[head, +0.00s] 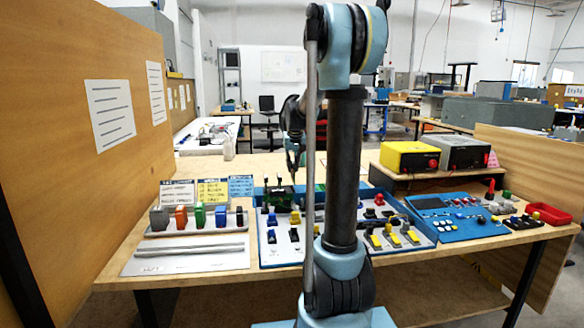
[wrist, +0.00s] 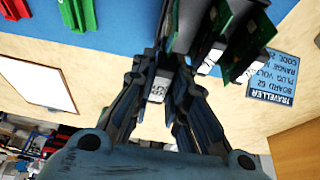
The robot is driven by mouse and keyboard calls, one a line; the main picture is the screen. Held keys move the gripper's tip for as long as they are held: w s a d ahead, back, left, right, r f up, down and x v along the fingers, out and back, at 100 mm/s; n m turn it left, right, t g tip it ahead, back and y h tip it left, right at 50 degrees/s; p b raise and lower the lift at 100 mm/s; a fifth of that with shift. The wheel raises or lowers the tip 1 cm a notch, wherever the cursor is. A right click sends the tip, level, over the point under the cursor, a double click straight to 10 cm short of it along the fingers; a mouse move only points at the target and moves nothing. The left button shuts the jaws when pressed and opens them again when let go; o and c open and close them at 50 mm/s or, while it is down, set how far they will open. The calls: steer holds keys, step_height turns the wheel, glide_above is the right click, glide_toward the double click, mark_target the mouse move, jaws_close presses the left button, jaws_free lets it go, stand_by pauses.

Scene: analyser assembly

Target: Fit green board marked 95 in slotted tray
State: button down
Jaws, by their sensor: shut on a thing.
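My gripper (head: 292,176) is low over the back left of the blue panel, partly hidden by my arm. In the wrist view my gripper (wrist: 160,75) is shut on a dark upright board with a white end label (wrist: 158,88); its number is too small to read surely. More green boards (wrist: 248,42) with white labels stand close on its right. In the head view the green boards (head: 280,198) are small, near the gripper. A pale flat tray with long slots (head: 187,254) lies at the front left of the bench; I cannot tell surely that it is the slotted tray.
A rack with coloured blocks (head: 198,216) stands behind the pale tray. Cards (head: 212,190) stand behind it; a traveller card also shows in the wrist view (wrist: 274,78). The blue panel (head: 264,250) carries several switches. Yellow (head: 408,158) and grey boxes stand on a shelf at right.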

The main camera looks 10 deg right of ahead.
mark_target(293, 175)
steer(key=shift+f, duration=2.75)
stand_by(0.6)
steer(key=c, duration=1.2)
jaws_free()
steer(key=shift+r, duration=0.15)
steer(key=shift+r, duration=3.35)
